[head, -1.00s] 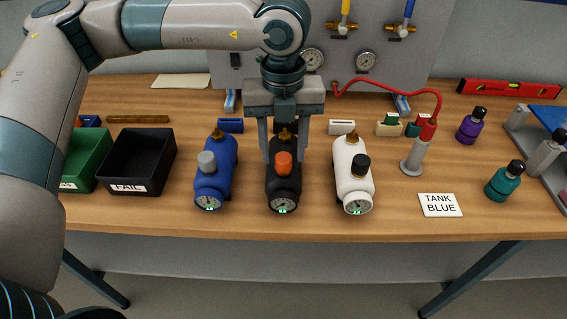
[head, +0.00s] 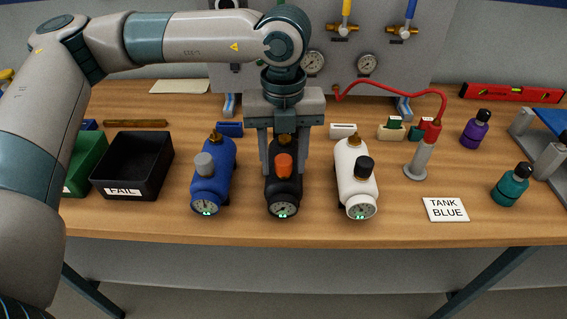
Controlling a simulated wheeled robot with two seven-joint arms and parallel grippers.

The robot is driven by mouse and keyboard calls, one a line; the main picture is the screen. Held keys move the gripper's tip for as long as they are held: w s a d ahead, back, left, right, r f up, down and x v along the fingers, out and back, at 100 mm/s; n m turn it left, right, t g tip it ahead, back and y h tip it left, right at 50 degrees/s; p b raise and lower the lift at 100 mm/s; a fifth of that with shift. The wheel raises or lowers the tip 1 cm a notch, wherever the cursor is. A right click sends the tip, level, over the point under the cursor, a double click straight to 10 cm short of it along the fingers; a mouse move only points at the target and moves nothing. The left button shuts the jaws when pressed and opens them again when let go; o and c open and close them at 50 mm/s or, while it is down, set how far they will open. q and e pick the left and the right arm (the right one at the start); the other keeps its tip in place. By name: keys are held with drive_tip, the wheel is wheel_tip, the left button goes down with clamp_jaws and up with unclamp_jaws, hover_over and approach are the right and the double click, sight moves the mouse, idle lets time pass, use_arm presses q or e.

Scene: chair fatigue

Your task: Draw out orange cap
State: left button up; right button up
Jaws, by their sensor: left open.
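The orange cap (head: 284,165) sits on top of the black tank (head: 285,196), the middle one of three tanks on the table. My left gripper (head: 285,172) points down over the black tank from behind. Its fingers are open, one on each side of the cap. I cannot tell whether the fingers touch the cap. My right gripper does not show.
A blue tank (head: 217,181) with a grey cap stands to the left, and a white tank (head: 350,184) with a black cap to the right. A black FAIL bin (head: 120,190) is at the left. A TANK BLUE card (head: 446,210) lies at right.

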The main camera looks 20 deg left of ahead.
sight(283, 159)
use_arm(q)
drive_tip(key=c, duration=0.9)
drive_tip(key=shift+r, duration=0.3)
drive_tip(key=shift+r, duration=1.1)
drive_tip(key=shift+r, duration=0.2)
drive_tip(key=shift+r+p, duration=0.45)
drive_tip(key=shift+r, duration=1.55)
